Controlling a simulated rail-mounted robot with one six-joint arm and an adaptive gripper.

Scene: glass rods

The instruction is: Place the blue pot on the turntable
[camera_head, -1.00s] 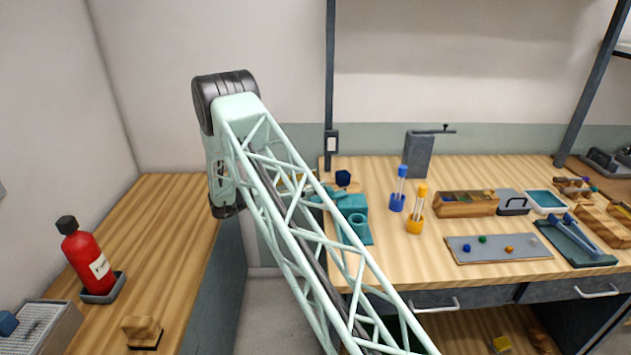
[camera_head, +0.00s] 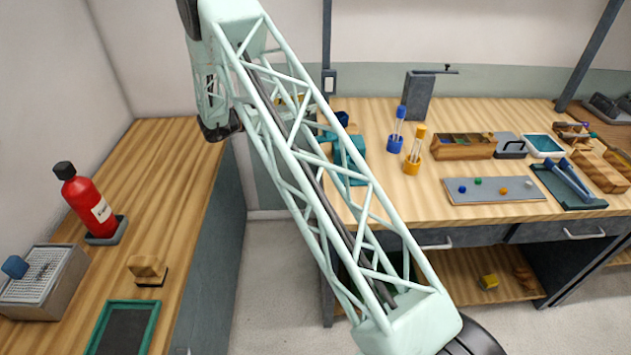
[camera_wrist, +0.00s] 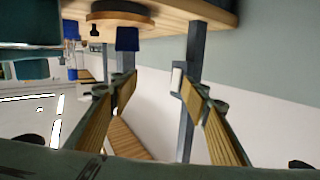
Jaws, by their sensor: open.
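A dark blue pot-like piece (camera_head: 342,118) stands at the back left of the wooden workbench, partly hidden by my arm. In the upside-down wrist view a blue piece (camera_wrist: 127,38) shows against a round wooden disc (camera_wrist: 120,19), which looks like the turntable. It seems to stand on the disc, but contact is not clear. A blue holder with glass rods (camera_head: 396,143) stands to its right on the bench. My gripper (camera_wrist: 160,85) is open and empty, its two fingers wide apart, with the blue piece beyond them. The head view does not show its fingertips clearly.
An amber rod holder (camera_head: 412,164), a wooden box (camera_head: 463,147) and a grey tray (camera_head: 495,190) stand on the bench. A teal fixture (camera_head: 350,160) is partly behind my arm. A dark post (camera_head: 327,45) rises at the bench's back left. A red extinguisher (camera_head: 92,205) stands on the left counter.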

